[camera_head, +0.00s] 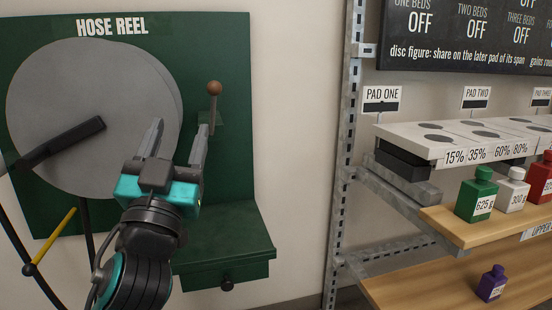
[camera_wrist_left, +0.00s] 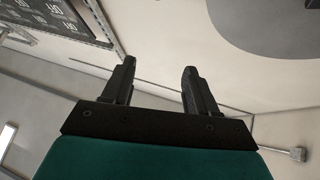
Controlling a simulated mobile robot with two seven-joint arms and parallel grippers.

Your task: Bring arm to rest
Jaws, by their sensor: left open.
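My left arm (camera_head: 150,240) comes up from the bottom of the head view, in front of the green hose reel panel. My left gripper (camera_head: 178,133) is open, its two grey fingers pointing up with a gap between them. Nothing shows between the fingers. In the left wrist view the two dark fingers (camera_wrist_left: 157,80) stand apart with only wall behind them. My right gripper is not in either view.
The hose reel (camera_head: 75,85) has a grey disc, a black bar and a brown-knobbed lever (camera_head: 214,90). A green ledge (camera_head: 235,240) juts out below. At right, a metal rack (camera_head: 345,150) holds a pad board (camera_head: 450,140) and wooden shelves (camera_head: 470,232) with several labelled bottles.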

